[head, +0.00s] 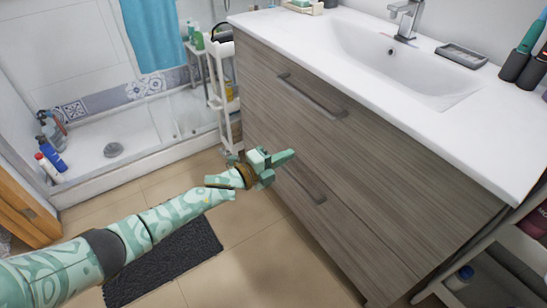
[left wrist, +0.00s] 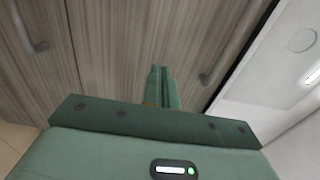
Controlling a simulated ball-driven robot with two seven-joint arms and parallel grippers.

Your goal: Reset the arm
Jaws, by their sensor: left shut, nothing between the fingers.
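My left arm reaches in from the left in the head view, and its gripper (head: 284,157) is held in front of the wooden drawer front of the vanity (head: 360,185). The gripper is shut and empty. In the left wrist view its two green fingers (left wrist: 162,86) lie together, with wood-grain drawer fronts (left wrist: 110,60) behind them. Whether the fingertips touch the wood cannot be told. My right gripper is in neither view.
A white slim cart (head: 222,85) with bottles stands left of the vanity. A shower tray (head: 140,135) with several bottles is at the back left. A dark mat (head: 165,262) lies on the tiled floor. A drawer handle (head: 312,95) sticks out.

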